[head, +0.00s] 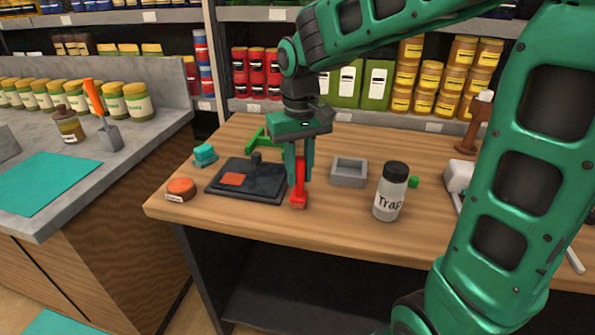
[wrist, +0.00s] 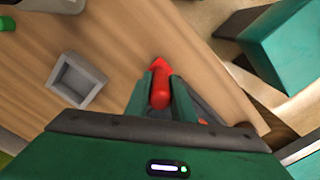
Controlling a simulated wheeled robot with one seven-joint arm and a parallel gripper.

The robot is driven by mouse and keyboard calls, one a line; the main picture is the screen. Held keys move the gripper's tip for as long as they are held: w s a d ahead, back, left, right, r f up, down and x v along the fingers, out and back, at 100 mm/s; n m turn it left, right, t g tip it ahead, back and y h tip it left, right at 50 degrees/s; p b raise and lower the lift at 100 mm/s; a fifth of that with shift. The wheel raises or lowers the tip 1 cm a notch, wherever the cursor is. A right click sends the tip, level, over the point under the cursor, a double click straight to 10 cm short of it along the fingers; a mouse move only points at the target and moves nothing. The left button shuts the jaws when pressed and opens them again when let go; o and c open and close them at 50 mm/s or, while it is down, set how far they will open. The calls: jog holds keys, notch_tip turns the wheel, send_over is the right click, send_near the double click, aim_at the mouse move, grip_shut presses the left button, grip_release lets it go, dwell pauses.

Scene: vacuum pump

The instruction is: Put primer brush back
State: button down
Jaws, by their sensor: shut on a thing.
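My gripper (head: 299,178) points down over the wooden table and is shut on a slim red tool (head: 298,199). The tool looks like the primer brush, but I cannot make out bristles. It is roughly upright, with a wider lower end near the tabletop; I cannot tell whether it touches. In the wrist view the red tool (wrist: 160,92) sits between my two fingers (wrist: 161,90). It is just right of a dark tray (head: 240,190) with an orange-red patch, and left of a small grey open box (head: 349,181).
A bottle marked "Trap" (head: 391,192) stands right of the grey box (wrist: 76,80). A round orange-lidded tin (head: 180,188) and a teal piece (head: 204,155) lie left of the tray. A green part (head: 258,141) lies behind it. The table's front strip is clear.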

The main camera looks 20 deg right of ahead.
jog(key=c, duration=1.5)
grip_release()
jog(key=shift+f, duration=0.1)
notch_tip(320, 180, up, 12)
jog(key=shift+r, duration=0.15)
